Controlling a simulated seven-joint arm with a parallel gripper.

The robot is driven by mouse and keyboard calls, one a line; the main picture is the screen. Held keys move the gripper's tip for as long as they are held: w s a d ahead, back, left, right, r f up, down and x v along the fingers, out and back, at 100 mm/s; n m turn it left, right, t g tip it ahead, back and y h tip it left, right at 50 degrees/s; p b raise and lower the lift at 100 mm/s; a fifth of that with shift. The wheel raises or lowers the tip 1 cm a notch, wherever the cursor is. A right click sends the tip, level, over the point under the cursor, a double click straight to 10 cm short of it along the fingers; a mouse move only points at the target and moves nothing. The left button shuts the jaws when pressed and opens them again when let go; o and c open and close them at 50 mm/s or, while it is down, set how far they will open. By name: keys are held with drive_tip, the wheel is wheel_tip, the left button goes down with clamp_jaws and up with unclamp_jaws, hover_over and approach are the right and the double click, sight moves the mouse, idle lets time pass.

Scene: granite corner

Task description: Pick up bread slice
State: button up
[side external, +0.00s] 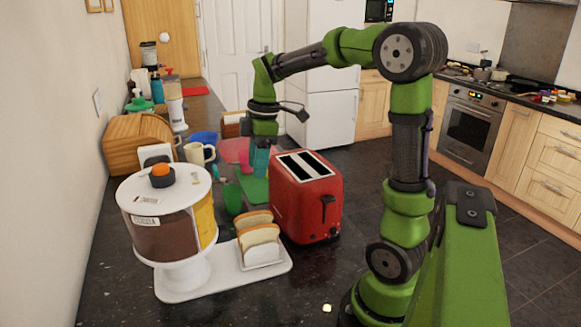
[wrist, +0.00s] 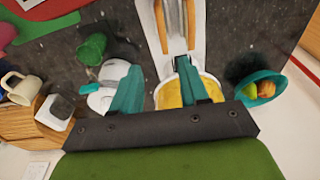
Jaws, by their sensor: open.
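Two bread slices (side external: 258,240) with brown crusts stand upright in a white rack on a white board (side external: 180,290), in front of the red toaster (side external: 300,205). In the wrist view, the bread slices (wrist: 175,22) show edge-on at the top centre, beyond my fingertips. My gripper (side external: 261,160), with teal fingers, points down behind the toaster in the side view, apart from the bread. In the wrist view my gripper (wrist: 157,72) has its fingers spread, with nothing held between them.
A white-lidded dispenser (side external: 165,190) stands left of the bread. A green cup (side external: 232,198) and a cream mug (side external: 198,153) stand behind it. A teal bowl of fruit (wrist: 262,90) is at right in the wrist view. Dark counter is clear at the front.

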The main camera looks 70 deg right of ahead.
approach(254, 216)
drive_tip(key=f, duration=0.1)
drive_tip(key=w+f, duration=0.1)
drive_tip(key=f, duration=0.3)
drive_tip(key=shift+w+f, duration=0.2)
drive_tip(key=shift+w, duration=0.05)
drive_tip(key=shift+a+f, duration=0.15)
drive_tip(key=shift+f, duration=1.15)
drive_tip(key=shift+a+f, duration=0.1)
drive_tip(key=shift+f, duration=1.2)
clamp_jaws()
